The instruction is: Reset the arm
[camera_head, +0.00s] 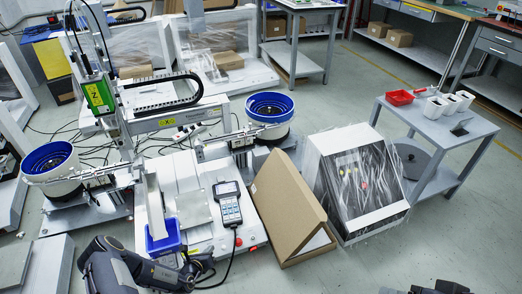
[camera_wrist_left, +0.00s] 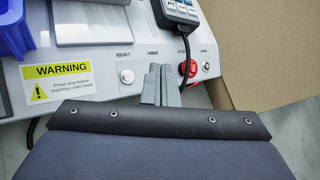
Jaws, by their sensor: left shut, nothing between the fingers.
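My left arm comes in from the bottom left in the head view. Its gripper (camera_head: 203,264) is low at the front edge of the white machine base (camera_head: 222,250). In the left wrist view the grey fingers (camera_wrist_left: 160,84) are together with nothing between them. They are in front of the base's front panel, between a round white button (camera_wrist_left: 127,76) on the left and a red button (camera_wrist_left: 187,68) on the right. I cannot tell whether they touch the panel. A small label above the white button seems to read "RESET".
A teach pendant (camera_head: 229,204) with a cable lies on the base, near a blue bin (camera_head: 164,240). The gantry (camera_head: 130,120) stands behind, between blue bowl feeders (camera_head: 50,160) (camera_head: 269,107). A cardboard box (camera_head: 282,205) leans right of the base. A yellow warning label (camera_wrist_left: 57,83) is on the panel.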

